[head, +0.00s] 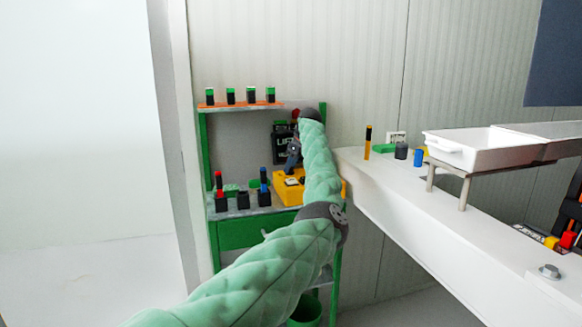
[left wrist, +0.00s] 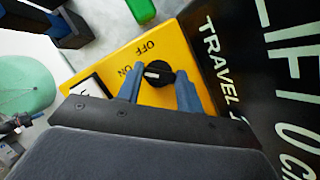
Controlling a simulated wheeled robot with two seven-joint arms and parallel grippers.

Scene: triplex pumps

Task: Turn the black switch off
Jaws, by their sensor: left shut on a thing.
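The black switch (left wrist: 158,73) is a round knob on a yellow box (left wrist: 172,38) with OFF and ON printed beside it. The white mark on the knob lies on the side towards the ON label. My left gripper (left wrist: 159,84) is shut on the knob, with one blue finger on each side. In the head view the yellow box (head: 288,193) stands on the green shelf, partly behind my left arm. My left gripper (head: 293,156) reaches down over it there, small and partly hidden. My right gripper is not in view.
A black panel (left wrist: 262,80) with white lettering stands close right of the yellow box. On the green shelf unit (head: 232,238) are several small dark blocks, and more stand on the orange upper shelf (head: 238,105). A white bench (head: 420,205) with a tray (head: 480,148) stands to the right.

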